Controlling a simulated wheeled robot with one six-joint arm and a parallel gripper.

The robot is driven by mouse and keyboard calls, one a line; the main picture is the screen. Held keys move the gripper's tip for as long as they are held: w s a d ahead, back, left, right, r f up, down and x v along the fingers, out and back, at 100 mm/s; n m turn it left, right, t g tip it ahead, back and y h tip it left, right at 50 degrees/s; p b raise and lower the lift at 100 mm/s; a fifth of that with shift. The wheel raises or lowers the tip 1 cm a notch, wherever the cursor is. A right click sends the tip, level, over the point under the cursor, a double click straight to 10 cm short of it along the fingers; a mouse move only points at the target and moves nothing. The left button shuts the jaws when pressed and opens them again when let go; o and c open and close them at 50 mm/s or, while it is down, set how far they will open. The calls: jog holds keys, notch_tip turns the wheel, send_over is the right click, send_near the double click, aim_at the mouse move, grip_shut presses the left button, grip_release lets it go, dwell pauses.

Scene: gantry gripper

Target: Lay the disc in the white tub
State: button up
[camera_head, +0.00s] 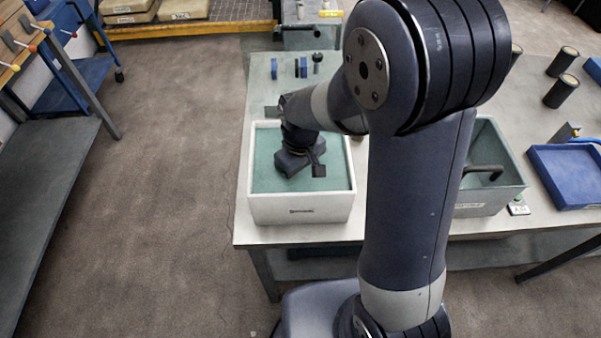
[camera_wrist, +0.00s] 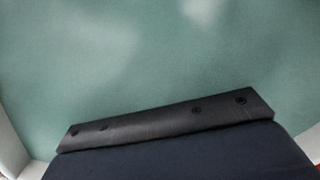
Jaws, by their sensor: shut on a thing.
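The white tub (camera_head: 300,208) stands on the table at its left front part, with a green floor inside. The green floor fills most of the wrist view (camera_wrist: 150,70), with pale tub walls at the lower corners. My gripper (camera_head: 308,172) points down inside the tub's outline, near its middle. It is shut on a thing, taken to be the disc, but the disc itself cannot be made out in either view. My gripper's dark body hides the space below it, so I cannot tell how high it is above the tub floor.
A grey bin (camera_head: 488,205) with a dark bent handle inside stands right of my arm. A blue tray (camera_head: 568,178) lies further right, with dark cylinders (camera_head: 561,92) behind it. Small blue pieces (camera_head: 303,68) stand on the table behind the tub.

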aim_at(301, 176)
jog(key=shift+f, duration=0.35)
jog(key=shift+f, duration=0.15)
jog(key=o, duration=1.2)
notch_tip(301, 176, up, 12)
jog(key=shift+r+b, duration=0.2)
jog(key=shift+b, duration=0.1)
